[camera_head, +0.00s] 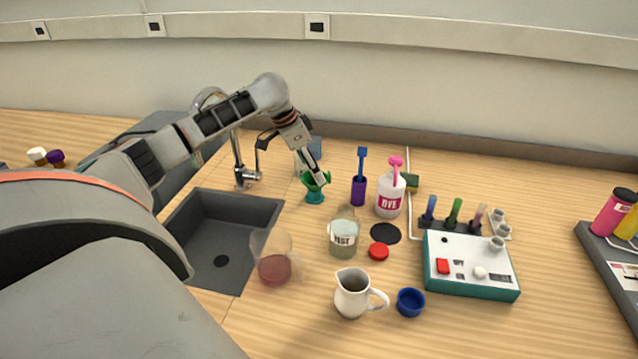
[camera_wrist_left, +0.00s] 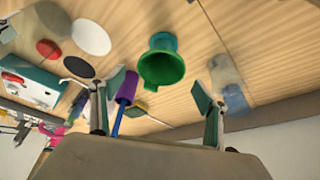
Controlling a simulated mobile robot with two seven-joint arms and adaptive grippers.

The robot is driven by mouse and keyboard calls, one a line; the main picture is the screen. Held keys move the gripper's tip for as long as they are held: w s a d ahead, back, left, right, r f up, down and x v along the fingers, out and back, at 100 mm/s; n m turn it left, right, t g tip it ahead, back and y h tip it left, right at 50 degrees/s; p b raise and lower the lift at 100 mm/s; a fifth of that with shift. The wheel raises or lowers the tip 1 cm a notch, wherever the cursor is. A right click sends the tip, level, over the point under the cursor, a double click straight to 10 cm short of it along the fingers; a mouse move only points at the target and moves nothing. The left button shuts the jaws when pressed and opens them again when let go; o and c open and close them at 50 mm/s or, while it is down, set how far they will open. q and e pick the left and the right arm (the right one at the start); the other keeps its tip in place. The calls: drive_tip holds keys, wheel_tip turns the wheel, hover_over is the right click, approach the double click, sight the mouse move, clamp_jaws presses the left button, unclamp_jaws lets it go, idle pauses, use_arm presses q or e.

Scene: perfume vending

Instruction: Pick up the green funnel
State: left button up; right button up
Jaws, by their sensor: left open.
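The green funnel (camera_head: 317,182) stands at the back of the worktop, right of the sink, with a teal part below it. In the left wrist view the funnel (camera_wrist_left: 162,68) shows between and beyond the two fingertips. My left gripper (camera_head: 313,176) reaches down to the funnel from above and behind. In the wrist view its fingers (camera_wrist_left: 158,88) are spread apart with nothing between their pads. One finger partly covers the funnel in the head view, and I cannot tell whether it touches it. My right gripper is not in view.
A purple holder with a blue tool (camera_head: 358,190) and a DYE bottle (camera_head: 390,200) stand right of the funnel. The TEST jar (camera_head: 343,240), a beaker (camera_head: 275,265) and a white jug (camera_head: 352,295) stand in front. The sink (camera_head: 222,230) and tap (camera_head: 240,165) are left.

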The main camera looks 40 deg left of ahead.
sight(307, 179)
use_arm(q)
drive_tip(key=x, duration=0.4)
drive_tip(key=shift+f+b, duration=0.25)
drive_tip(key=shift+b, duration=0.15)
drive_tip(key=shift+w+f, duration=0.2)
drive_tip(key=shift+f, duration=0.15)
drive_tip(key=shift+r, duration=0.1)
drive_tip(key=c, duration=1)
drive_tip(key=shift+r, duration=0.1)
